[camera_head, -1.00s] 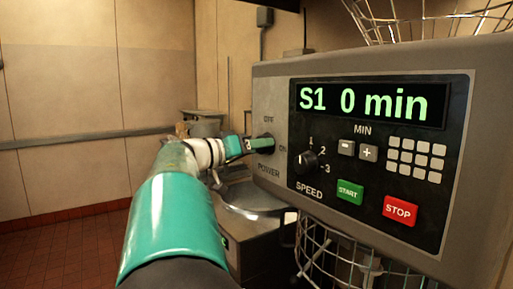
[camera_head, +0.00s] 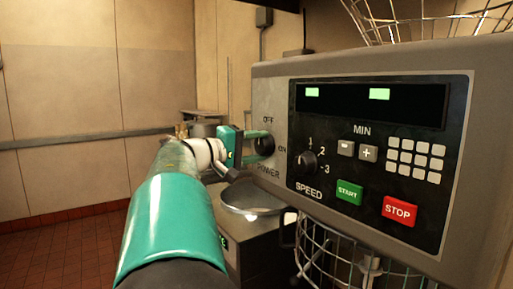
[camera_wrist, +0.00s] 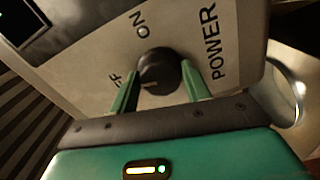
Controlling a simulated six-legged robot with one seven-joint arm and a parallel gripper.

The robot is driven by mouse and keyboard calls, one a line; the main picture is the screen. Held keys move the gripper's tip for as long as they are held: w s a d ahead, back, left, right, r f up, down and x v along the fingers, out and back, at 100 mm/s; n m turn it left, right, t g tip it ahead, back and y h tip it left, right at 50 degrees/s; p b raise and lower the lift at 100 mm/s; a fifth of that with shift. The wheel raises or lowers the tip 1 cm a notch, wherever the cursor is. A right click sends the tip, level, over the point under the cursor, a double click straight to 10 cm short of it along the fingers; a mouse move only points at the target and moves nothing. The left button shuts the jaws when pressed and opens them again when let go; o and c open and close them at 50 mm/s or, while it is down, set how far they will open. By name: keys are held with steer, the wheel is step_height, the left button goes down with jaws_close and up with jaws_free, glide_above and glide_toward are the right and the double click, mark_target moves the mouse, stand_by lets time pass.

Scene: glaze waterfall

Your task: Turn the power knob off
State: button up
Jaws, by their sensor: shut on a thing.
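The black power knob (camera_head: 265,146) is on the left side of the grey control panel, between the OFF and ON labels and above POWER. It also shows in the wrist view (camera_wrist: 158,72), with a small light mark on its lower face. My gripper (camera_head: 254,146) is shut on the knob, one green finger above it and one below in the head view. In the wrist view my gripper (camera_wrist: 160,70) has a finger on each side of the knob. The OFF label is partly hidden by a finger there.
The display (camera_head: 370,104) shows two green blocks and no readable text. The speed knob (camera_head: 306,163), green START button (camera_head: 349,192) and red STOP button (camera_head: 399,211) lie to the right. A wire cage (camera_head: 350,262) and a metal bowl (camera_head: 250,196) are below.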

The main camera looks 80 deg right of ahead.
steer(key=shift+n, duration=1.1)
steer(key=o, duration=1)
steer(key=shift+a, duration=0.1)
steer(key=v, duration=1.3)
steer(key=shift+w+a, duration=0.2)
steer(key=shift+w, duration=0.1)
